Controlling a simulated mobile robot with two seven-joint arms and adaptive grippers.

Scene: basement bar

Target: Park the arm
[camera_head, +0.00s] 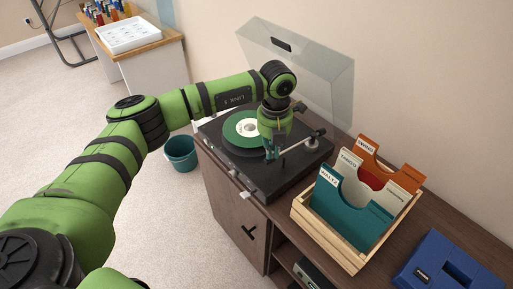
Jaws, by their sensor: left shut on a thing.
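The turntable (285,178) sits on a dark wooden cabinet, its clear lid (315,75) raised. A green record with a white label (235,129) lies on the platter. The tonearm (300,145) runs from its pivot at the right of the deck toward my left gripper (271,153). My left gripper points down over the front right of the record and is shut on the tonearm's front end. The fingers hide that end, so I cannot tell whether the stylus touches the record. My right gripper is not in view.
A wooden crate (337,248) with teal, cream and orange record dividers stands close right of the turntable. A blue case (450,262) lies farther right. A teal bucket (181,152) is on the carpet. A white tray (128,35) sits on a side table at the back left.

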